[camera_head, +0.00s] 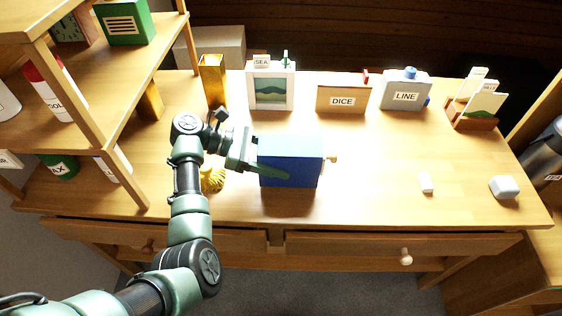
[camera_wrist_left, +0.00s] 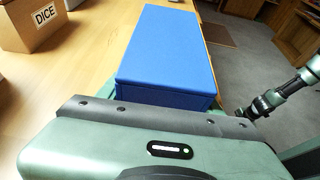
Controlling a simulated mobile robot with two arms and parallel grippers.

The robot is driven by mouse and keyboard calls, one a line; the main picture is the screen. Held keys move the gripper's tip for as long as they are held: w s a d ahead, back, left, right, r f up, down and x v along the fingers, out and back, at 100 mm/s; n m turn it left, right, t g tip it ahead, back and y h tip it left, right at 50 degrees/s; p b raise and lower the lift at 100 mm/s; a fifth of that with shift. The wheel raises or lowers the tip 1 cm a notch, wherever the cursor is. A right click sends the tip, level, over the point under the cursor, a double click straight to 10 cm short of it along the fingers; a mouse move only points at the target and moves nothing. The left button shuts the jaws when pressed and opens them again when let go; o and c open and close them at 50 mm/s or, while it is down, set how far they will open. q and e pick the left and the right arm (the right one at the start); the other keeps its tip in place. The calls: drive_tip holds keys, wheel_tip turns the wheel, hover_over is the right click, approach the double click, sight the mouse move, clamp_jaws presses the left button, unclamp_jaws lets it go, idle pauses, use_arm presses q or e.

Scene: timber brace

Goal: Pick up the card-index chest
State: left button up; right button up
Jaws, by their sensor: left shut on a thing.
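The card-index chest appears to be the plain blue box (camera_head: 290,160) at the middle of the desk in the head view; no label shows on it. My left gripper (camera_head: 262,160) comes in from the left and is shut on the blue box, with a finger along its near side. The box also fills the upper middle of the left wrist view (camera_wrist_left: 170,50), just beyond the gripper body. A shadow lies on the desk below the box; I cannot tell for sure whether it is clear of the desk. Part of my other arm (camera_wrist_left: 280,95) shows at right there, its fingers unclear.
Behind stand a gold vase (camera_head: 212,80), a picture frame (camera_head: 270,88), a DICE box (camera_head: 342,98) and a LINE box (camera_head: 404,92). A yellow object (camera_head: 211,180) sits by my left arm. The desk's right middle is mostly clear.

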use_arm(q)
wheel_tip(320, 180, up, 19)
drive_tip(key=p, duration=0.2)
idle(0.3)
hover_over(279, 145)
drive_tip(key=shift+f, duration=5.55)
drive_tip(key=shift+f+b, duration=0.95)
drive_tip(key=shift+f, duration=3.45)
